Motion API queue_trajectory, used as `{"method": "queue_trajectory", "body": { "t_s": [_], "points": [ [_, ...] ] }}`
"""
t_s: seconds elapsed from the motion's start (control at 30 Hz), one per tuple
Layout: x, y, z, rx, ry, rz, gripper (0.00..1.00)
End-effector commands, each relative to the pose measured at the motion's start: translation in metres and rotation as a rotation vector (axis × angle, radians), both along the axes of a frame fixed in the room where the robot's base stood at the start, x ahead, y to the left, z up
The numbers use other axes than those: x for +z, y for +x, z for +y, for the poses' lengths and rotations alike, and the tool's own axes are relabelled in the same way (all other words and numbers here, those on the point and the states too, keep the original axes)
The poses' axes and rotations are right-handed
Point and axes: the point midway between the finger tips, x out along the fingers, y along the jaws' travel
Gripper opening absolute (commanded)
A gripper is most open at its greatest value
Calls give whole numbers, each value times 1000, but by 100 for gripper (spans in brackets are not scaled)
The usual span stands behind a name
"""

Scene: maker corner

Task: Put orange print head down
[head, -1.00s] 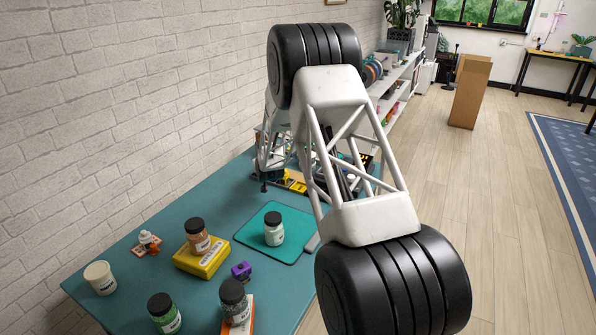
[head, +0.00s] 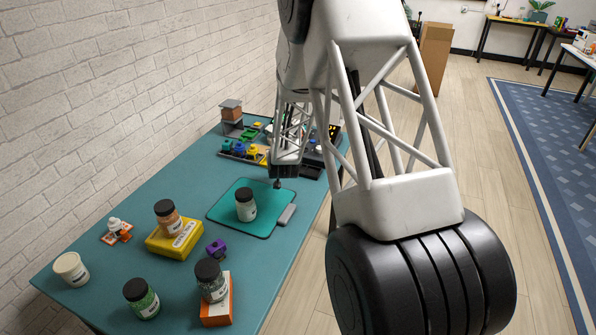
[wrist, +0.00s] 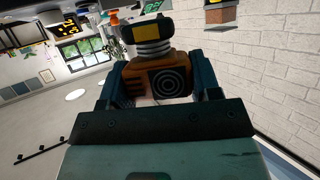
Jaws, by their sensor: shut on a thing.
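My gripper (wrist: 155,78) is shut on the orange print head (wrist: 140,70) in the wrist view. The print head has a round ringed fan face, a ribbed grey neck and a black and yellow top. A blue-grey finger lies on each side of it. No surface shows in contact with the print head. In the head view my own arm hides the fingers and the print head, and I cannot make out either there.
The teal table (head: 120,275) holds several jars, a yellow box (head: 175,240), a purple part (head: 215,248), an orange box (head: 217,308) and a small orange-and-white item (head: 117,230). A jar stands on the green mat (head: 262,210). A grey stand (head: 232,128) and trays are at the back.

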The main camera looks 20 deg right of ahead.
Motion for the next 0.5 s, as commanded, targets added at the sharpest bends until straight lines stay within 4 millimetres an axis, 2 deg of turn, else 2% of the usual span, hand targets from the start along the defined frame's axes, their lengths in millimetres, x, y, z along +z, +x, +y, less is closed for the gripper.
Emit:
{"method": "queue_trajectory", "body": {
  "t_s": [0.1,0.3,0.5],
  "points": [
    [1,-35,-18,-41,-2,2,30],
    [1,-85,-39,-99,-5,3,30],
    [1,-114,-50,-132,-9,5,30]
  ]
}}
